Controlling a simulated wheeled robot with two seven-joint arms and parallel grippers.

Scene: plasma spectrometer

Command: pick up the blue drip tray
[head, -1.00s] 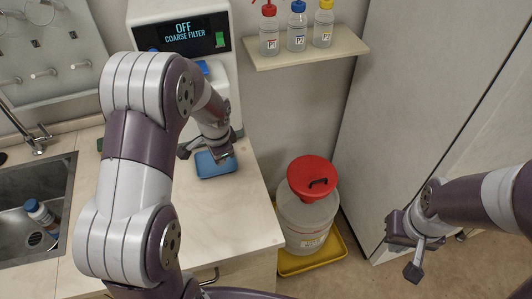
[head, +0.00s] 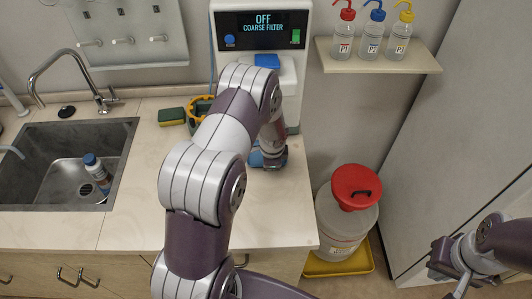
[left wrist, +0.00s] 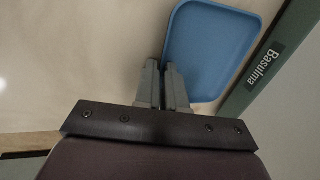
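The blue drip tray (head: 281,160) is at the foot of the white spectrometer, mostly hidden by my left arm in the head view. The left wrist view shows the tray (left wrist: 208,45) as a shallow blue dish with rounded corners. My left gripper (left wrist: 164,68) has its fingers almost together at the tray's near-left edge, one on each side of its wall, and looks shut on it. I cannot tell whether the tray is clear of the counter. My right gripper (head: 450,279) is open and empty at the lower right, away from the counter.
The spectrometer (head: 300,75) stands behind the tray. A sponge (head: 172,116) and a yellow-rimmed item (head: 199,110) lie left of it. The sink (head: 45,180) holds a bottle (head: 96,168). A red-lidded container (head: 345,215) stands on the floor. The front counter is clear.

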